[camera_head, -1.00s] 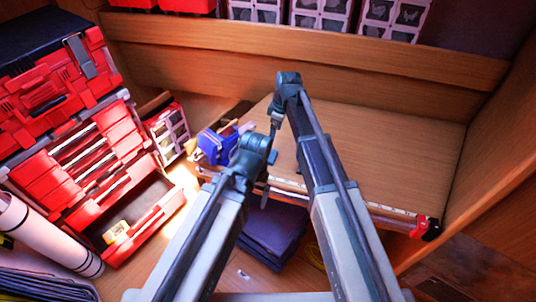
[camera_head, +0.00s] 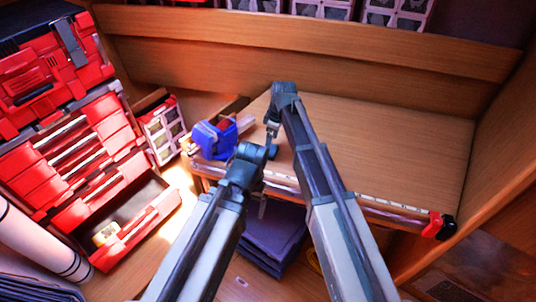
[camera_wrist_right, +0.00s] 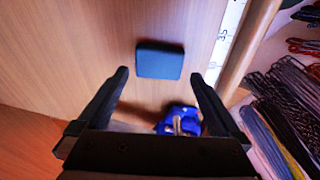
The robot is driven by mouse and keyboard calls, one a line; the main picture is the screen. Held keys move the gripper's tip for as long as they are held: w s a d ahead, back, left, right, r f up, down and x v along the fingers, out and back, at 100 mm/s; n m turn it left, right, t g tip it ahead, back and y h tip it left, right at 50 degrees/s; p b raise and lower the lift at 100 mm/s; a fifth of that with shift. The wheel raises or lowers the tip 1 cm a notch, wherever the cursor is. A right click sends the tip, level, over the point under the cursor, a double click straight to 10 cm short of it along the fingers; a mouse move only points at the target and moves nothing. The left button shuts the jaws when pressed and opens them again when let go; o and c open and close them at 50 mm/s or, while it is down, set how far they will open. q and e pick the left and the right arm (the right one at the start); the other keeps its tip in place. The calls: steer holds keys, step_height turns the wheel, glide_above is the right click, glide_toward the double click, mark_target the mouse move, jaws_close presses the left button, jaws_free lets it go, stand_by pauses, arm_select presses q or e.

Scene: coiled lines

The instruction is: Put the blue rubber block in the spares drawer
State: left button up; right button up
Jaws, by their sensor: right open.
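A flat, dark blue block (camera_wrist_right: 160,60) lies on the wooden worktop in the right wrist view, just beyond my fingertips. My right gripper (camera_wrist_right: 159,76) is open and empty, and the block is apart from both fingers. In the head view my right gripper (camera_head: 271,130) hangs over the worktop's left part, and I cannot make out the block there. My left gripper (camera_head: 263,207) hangs low in front of the worktop's edge; its jaws are too small to read. An open red drawer (camera_head: 150,228) is at the bottom of the tool chest at left, with a small yellowish item inside.
A blue vise (camera_head: 214,139) sits at the worktop's (camera_head: 390,140) left end; it also shows in the right wrist view (camera_wrist_right: 182,121). A ruler strip runs along the front edge. Dark folded cloth (camera_head: 272,238) lies below. The worktop's right part is clear.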

steer(key=f+b, duration=0.2)
steer(key=f, duration=0.1)
steer(key=shift+w+a+f+b, duration=0.15)
steer(key=shift+a+f+b, duration=0.1)
steer(key=shift+f+b, duration=0.15)
steer(key=shift+r, duration=0.1)
steer(key=c, duration=1.1)
